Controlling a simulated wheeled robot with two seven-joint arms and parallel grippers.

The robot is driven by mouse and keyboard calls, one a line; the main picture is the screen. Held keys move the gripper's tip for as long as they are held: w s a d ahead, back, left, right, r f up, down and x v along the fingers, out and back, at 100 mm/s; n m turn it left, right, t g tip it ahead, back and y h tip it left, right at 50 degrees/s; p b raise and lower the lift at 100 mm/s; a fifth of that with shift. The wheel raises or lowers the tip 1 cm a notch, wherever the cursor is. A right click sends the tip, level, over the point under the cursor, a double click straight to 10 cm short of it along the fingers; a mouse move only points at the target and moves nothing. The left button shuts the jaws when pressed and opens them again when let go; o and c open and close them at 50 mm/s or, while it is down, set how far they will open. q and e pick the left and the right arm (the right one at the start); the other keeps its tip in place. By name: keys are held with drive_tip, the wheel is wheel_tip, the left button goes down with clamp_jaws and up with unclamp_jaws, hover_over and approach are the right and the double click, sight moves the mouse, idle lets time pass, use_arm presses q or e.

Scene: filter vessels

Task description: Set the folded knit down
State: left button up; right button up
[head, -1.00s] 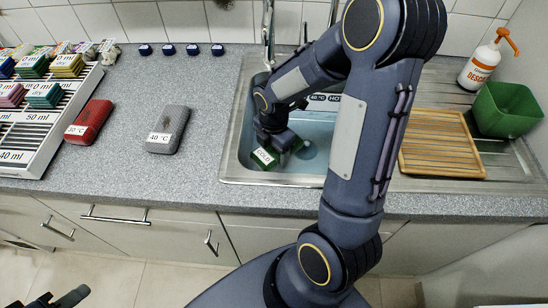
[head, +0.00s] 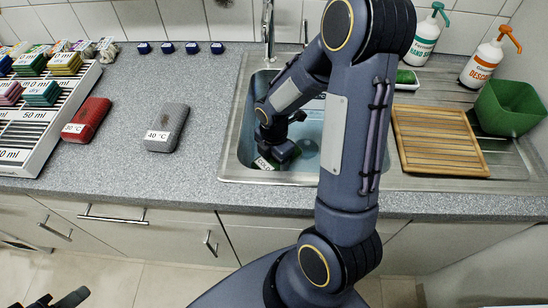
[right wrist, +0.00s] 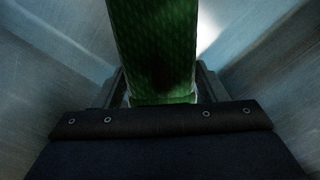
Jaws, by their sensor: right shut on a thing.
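The folded green knit (head: 287,153) is down inside the sink (head: 228,160) in the head view, with a white label reading COLD at its near end. My right gripper (head: 274,142) is over it and shut on it. In the right wrist view the green knit (right wrist: 152,55) runs up from between the fingers, with metallic sink walls on both sides. Whether it touches the sink bottom cannot be told. My left gripper (head: 62,299) shows only partly at the bottom left corner, away from the counter.
A red block (head: 88,119) and a grey block (head: 167,127) lie on the counter left of the sink. A white rack (head: 50,125) with coloured stacks stands far left. A wooden board (head: 440,140), green tub (head: 508,108) and pump bottles (head: 487,62) stand right.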

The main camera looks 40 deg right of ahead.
drive_tip(key=o, duration=1)
drive_tip(key=shift+r, duration=0.1)
drive_tip(key=shift+r+p, duration=0.35)
drive_tip(key=shift+p, duration=0.1)
wheel_tip(320, 180, up, 11)
drive_tip(key=p, duration=0.1)
drive_tip(key=s+a+r+m+t+y, duration=0.1)
drive_tip(key=s+a+r+m+t, duration=0.1)
drive_tip(key=m, duration=0.5)
drive_tip(key=s+a+r+m+t+y, duration=0.1)
drive_tip(key=s+a+r+m, duration=0.3)
drive_tip(key=s+m, duration=0.3)
drive_tip(key=s+a+r+m+t+y, duration=0.1)
drive_tip(key=s+a+r+m+t, duration=0.1)
drive_tip(key=s+a+r+m, duration=0.1)
drive_tip(key=shift+s+a+r+m+t+y, duration=0.1)
drive_tip(key=shift+s+r+m+y, duration=0.2)
drive_tip(key=shift+m, duration=0.35)
drive_tip(key=shift+s+a+r+m+t+h, duration=0.1)
drive_tip(key=shift+s+m, duration=0.25)
drive_tip(key=shift+m, duration=0.25)
drive_tip(key=shift+s+a+r+m+t+y, duration=0.1)
drive_tip(key=shift+s+r+m+y, duration=0.2)
drive_tip(key=shift+m, duration=0.35)
drive_tip(key=shift+f, duration=0.1)
